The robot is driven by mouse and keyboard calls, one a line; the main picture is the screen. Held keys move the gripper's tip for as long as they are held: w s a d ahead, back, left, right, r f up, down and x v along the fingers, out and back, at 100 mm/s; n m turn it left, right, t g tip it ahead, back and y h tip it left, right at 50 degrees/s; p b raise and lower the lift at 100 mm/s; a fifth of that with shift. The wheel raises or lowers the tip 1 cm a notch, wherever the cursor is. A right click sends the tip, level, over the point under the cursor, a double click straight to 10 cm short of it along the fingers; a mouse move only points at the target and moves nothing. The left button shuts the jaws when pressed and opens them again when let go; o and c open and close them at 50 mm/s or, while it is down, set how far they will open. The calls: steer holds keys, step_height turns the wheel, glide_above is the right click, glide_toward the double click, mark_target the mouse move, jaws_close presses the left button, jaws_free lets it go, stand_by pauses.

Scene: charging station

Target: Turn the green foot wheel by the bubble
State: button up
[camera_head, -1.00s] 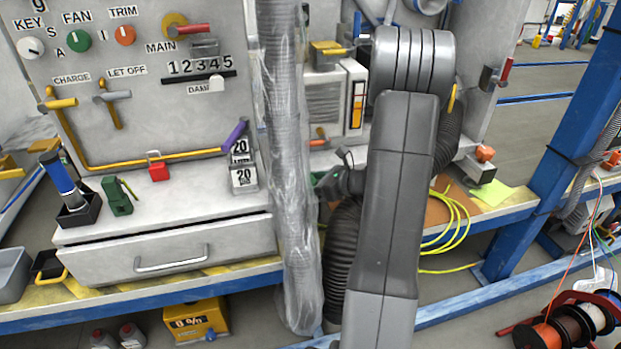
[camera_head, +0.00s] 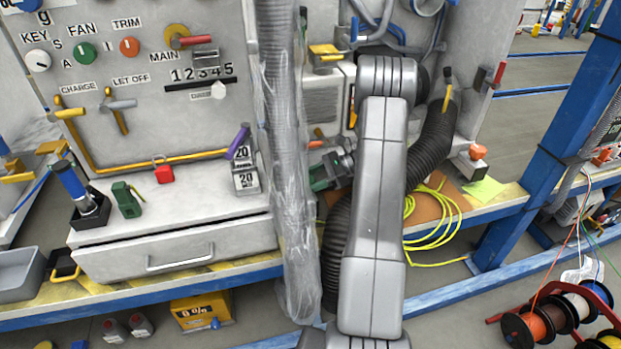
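I cannot pick out the green foot wheel or the bubble for certain. My arm (camera_head: 378,200) stands upright in front of the bench, bending away at the top. A green FAN knob (camera_head: 84,52) is on the left panel, and a small green block (camera_head: 126,200) stands on the drawer unit.
A plastic-wrapped pipe (camera_head: 292,170) stands left of my arm. A black corrugated hose (camera_head: 432,145) runs behind and right of it. A yellow cable coil (camera_head: 430,212) and a red-orange button (camera_head: 477,151) lie further right. A blue post (camera_head: 560,150) and cable reels (camera_head: 560,315) bound the right side.

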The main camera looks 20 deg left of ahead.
steer(key=shift+g, duration=0.3)
steer(key=o, duration=0.9)
steer(key=shift+o, duration=0.2)
steer(key=p+v, duration=0.1)
steer(key=v, duration=1.2)
steer(key=shift+w+d+r+p, duration=0.15)
steer(key=shift+d+r+p, duration=0.15)
steer(key=shift+p, duration=0.05)
steer(key=b+x, duration=0.1)
steer(key=x, duration=1.3)
steer(key=shift+w+f+b, duration=0.1)
steer(key=shift+b, duration=0.2)
steer(key=shift+d, duration=0.1)
